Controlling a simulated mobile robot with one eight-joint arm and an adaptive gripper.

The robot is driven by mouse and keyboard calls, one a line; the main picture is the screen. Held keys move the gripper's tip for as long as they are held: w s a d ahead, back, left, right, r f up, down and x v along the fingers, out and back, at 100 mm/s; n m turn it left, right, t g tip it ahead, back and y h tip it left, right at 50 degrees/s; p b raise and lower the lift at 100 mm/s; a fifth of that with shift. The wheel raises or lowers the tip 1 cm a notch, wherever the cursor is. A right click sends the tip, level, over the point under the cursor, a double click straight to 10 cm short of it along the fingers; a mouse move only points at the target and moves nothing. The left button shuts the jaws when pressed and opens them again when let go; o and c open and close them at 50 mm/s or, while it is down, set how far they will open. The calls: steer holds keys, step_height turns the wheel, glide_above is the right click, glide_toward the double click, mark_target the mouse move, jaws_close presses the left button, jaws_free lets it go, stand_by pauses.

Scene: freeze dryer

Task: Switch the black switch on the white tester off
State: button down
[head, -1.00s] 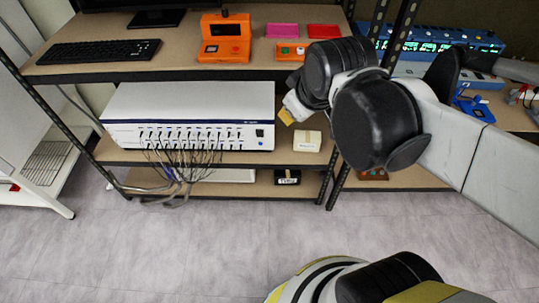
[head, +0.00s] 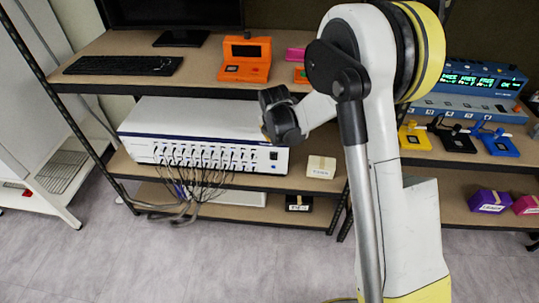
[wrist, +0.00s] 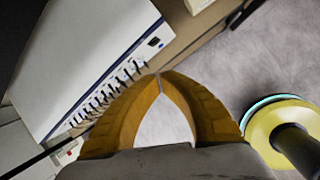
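The white tester (head: 205,112) sits on the middle shelf, with a row of cables plugged into its front. Its small black switch (head: 273,156) is at the right end of the front face; which way it is set is too small to tell. In the wrist view the tester (wrist: 85,50) lies at upper left, with the black switch (wrist: 154,41) above my fingertips. My gripper (wrist: 158,76) has its two yellow fingers meeting at the tips, with nothing between them. It appears apart from the switch. In the head view my wrist mostly hides the fingers, in front of the tester's right end.
A small labelled white box (head: 321,167) stands right of the tester. Cables (head: 195,190) hang below its front. An orange device (head: 246,58) and a keyboard (head: 124,65) are on the shelf above. The floor (head: 260,265) in front is clear.

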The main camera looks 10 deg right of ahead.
mark_target(274, 157)
step_height(274, 157, down, 13)
steer(key=w+n, duration=0.2)
steer(key=n, duration=0.3)
steer(key=shift+w+a+n+b, duration=0.3)
steer(key=shift+a+n+b, duration=0.05)
steer(key=shift+n+b, duration=0.05)
steer(key=w+d+f+b, duration=0.2)
steer(key=w+f+b, duration=0.4)
steer(key=w+f, duration=0.1)
steer(key=shift+d+f, duration=0.2)
steer(key=shift+f, duration=0.65)
